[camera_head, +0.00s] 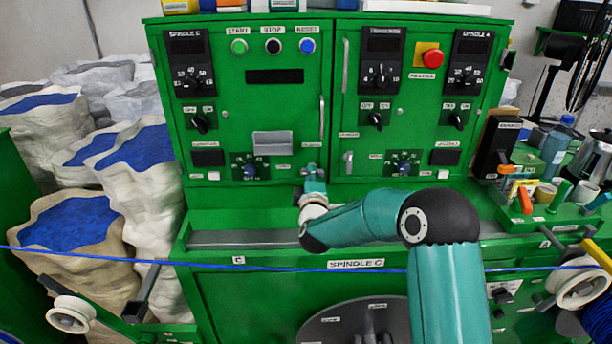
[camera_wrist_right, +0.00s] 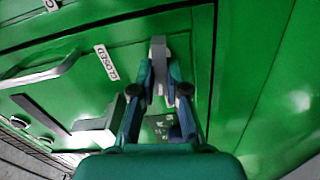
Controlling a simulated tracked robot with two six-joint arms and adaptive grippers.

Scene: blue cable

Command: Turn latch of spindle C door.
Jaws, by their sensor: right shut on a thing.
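The spindle C door (camera_head: 225,110) is the left green panel of the machine, and it sits flush in its frame. My right gripper (camera_head: 314,178) is at the lower right corner of this door. In the right wrist view its two fingers (camera_wrist_right: 160,88) are shut on the grey latch (camera_wrist_right: 158,50), whose upper end shows between and beyond the fingertips. A white CLOSED label (camera_wrist_right: 107,62) is beside the latch. In the head view my gripper mostly hides the latch. My left gripper is not in view.
A taut blue cable (camera_head: 130,259) crosses in front of the machine, between a left spool (camera_head: 70,314) and a right spool (camera_head: 578,284). The right door has its own handle (camera_head: 345,68) and latch (camera_head: 348,162). Tools and cups crowd the right shelf. White sacks (camera_head: 150,175) stand left.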

